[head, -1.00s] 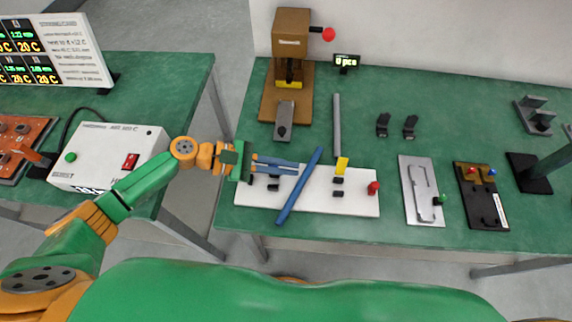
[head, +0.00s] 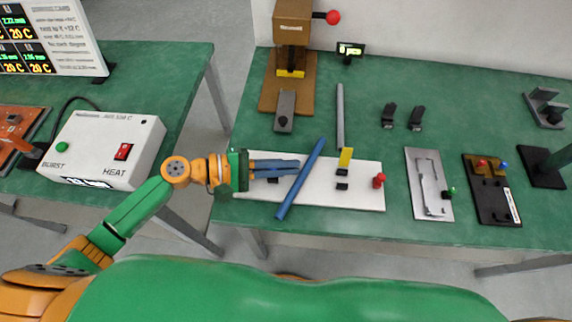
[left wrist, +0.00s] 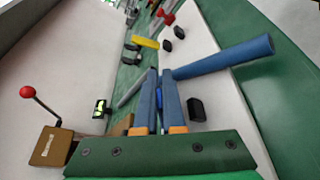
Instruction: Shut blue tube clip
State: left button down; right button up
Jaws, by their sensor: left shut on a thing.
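A blue tube (head: 302,178) lies slantwise across the white board (head: 362,196), its near end past the board's front edge. My left gripper (head: 298,168) is over the board's left part, fingers pointing right with tips at the tube. In the left wrist view the gripper (left wrist: 158,75) is shut on a small blue piece (left wrist: 159,97) between its fingers. It looks like the blue clip's lever; most of it is hidden by the fingers. The blue tube (left wrist: 225,58) runs beyond the fingertips there. The yellow clip lever (head: 346,157) stands raised. My right gripper is not in view.
A red knob (head: 379,180) sits at the board's right end. A metal plate (head: 424,170) and a dark fixture (head: 492,200) lie to the right. A white heater box (head: 110,150) is on the left table.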

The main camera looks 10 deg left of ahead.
pick_arm(q)
jog(key=shift+s+f+m+t+b, duration=0.15)
jog(key=shift+f+m+t+b, duration=0.15)
jog(key=shift+m+b, duration=0.25)
jog(key=shift+r, duration=0.1)
jog(key=c, duration=1)
grip_release()
